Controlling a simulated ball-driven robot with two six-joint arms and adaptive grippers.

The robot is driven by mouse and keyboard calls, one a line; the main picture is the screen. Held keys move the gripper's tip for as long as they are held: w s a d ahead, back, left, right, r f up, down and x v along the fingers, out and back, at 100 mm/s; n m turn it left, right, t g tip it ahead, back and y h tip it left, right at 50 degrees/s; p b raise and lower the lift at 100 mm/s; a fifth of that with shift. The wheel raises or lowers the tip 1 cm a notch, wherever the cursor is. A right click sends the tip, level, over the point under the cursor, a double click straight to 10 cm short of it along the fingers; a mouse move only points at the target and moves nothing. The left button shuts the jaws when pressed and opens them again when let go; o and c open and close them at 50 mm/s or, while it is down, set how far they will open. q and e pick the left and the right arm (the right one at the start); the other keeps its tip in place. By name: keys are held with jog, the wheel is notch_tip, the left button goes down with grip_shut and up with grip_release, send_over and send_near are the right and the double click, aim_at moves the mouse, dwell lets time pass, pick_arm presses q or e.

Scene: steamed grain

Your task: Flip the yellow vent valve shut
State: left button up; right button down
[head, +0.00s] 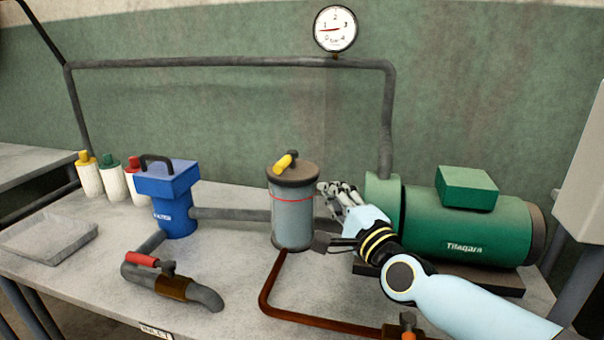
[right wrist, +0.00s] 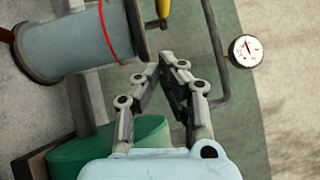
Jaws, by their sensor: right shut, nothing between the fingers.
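The yellow vent valve (head: 285,162) sits on the dark lid of the grey cylinder (head: 283,222), which has a red line around it. Its handle lies slanted across the lid. In the right wrist view the yellow handle (right wrist: 163,9) is partly cut off at the top edge, beyond the lid. My right gripper (head: 328,189) is just right of the cylinder, a little below lid height, with its fingertips close to the lid's edge and apart from the valve. In the right wrist view its fingers (right wrist: 167,60) converge, shut and empty. My left gripper is out of view.
A green motor (head: 465,230) stands close behind my right arm. A blue filter housing (head: 168,205) is left of the cylinder, with a red-handled pipe valve (head: 143,259) in front. A brown pipe (head: 268,290) runs along the front. A gauge (head: 335,29) hangs above. A grey tray (head: 50,238) lies at left.

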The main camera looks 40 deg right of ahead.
aim_at(286, 165)
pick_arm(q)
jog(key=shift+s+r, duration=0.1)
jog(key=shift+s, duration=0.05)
pick_arm(e)
jog(key=w+a+r, duration=0.1)
jog(key=w, duration=0.6)
jog(key=shift+w+a+r, duration=0.2)
jog(key=shift+w+a, duration=0.1)
jog(key=shift+w, duration=0.05)
pick_arm(q)
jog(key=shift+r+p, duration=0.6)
jog(key=shift+p, duration=0.1)
pick_arm(e)
jog(key=shift+w+a+r+m+h, duration=0.1)
jog(key=shift+a+m+h, duration=0.2)
jog(key=shift+h, duration=0.4)
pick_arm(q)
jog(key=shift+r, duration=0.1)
